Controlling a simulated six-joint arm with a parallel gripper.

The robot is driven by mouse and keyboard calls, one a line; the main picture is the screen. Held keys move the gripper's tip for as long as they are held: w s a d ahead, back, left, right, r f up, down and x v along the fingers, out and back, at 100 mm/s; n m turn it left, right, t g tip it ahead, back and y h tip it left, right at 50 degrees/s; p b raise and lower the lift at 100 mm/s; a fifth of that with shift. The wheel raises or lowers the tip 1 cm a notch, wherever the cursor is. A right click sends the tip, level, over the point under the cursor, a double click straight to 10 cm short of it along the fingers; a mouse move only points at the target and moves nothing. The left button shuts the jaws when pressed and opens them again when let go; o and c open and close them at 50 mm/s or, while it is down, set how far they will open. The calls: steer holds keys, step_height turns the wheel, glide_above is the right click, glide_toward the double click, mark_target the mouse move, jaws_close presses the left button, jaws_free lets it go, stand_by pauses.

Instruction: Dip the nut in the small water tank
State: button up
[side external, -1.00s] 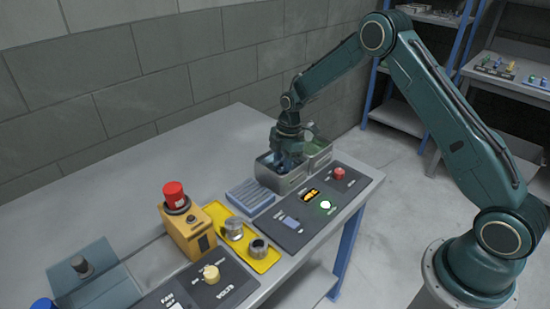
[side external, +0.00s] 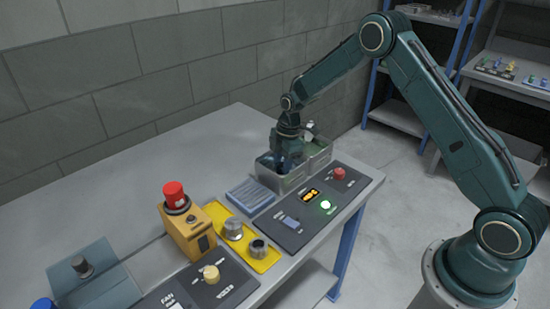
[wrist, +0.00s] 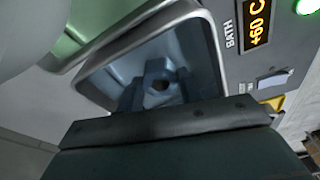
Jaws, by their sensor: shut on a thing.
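My gripper (side external: 287,165) points down into the left basin of a grey metal tank (side external: 268,177) near the back end of the bench. In the wrist view, my gripper's bluish fingers (wrist: 159,92) are inside the small water tank (wrist: 100,85) and closed on the nut (wrist: 160,85), which shows as a small dark hole between them. The wrist view is dim there, so I cannot tell the water level on the nut. The tank wall and gripper hide the nut in the side view.
A green-lit basin (side external: 318,152) adjoins the tank on the right. A control panel (side external: 290,222) with a lit green button lies in front. A blue slatted rack (side external: 250,197), yellow tray (side external: 250,250) and yellow box with red button (side external: 187,230) stand to the left.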

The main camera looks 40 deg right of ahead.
steer(key=shift+r, duration=0.35)
stand_by(3.6)
step_height(320, 180, up, 8)
steer(key=shift+r, duration=0.15)
stand_by(1.3)
stand_by(1.3)
